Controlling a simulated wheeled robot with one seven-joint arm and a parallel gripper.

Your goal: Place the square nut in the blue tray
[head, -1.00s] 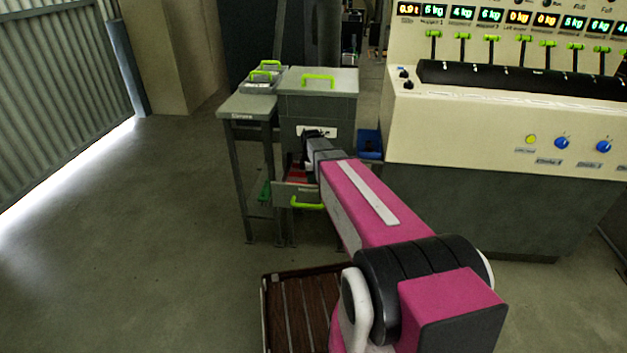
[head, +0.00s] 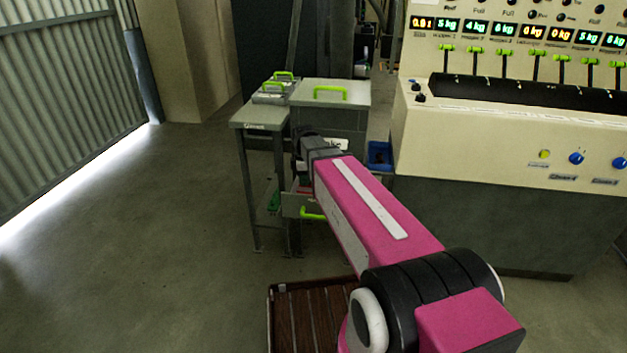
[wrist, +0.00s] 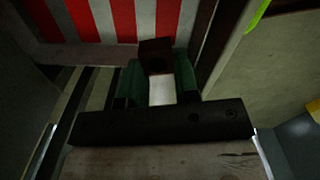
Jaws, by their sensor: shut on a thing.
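My gripper (wrist: 158,78) has green fingers and is shut on a small dark brown square nut (wrist: 155,55). In the wrist view the nut shows at the fingertips, in front of the red and white striped inside of an open drawer (wrist: 117,18). In the head view my arm hides the nut and most of the drawer (head: 292,206), which has a green handle.
The grey cabinet (head: 330,93) has a green handle on top. A narrow grey table (head: 256,113) stands at its left with small green-handled boxes. The cream console (head: 480,140) fills the right. A brown slatted pallet (head: 310,320) lies in front; the floor at left is clear.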

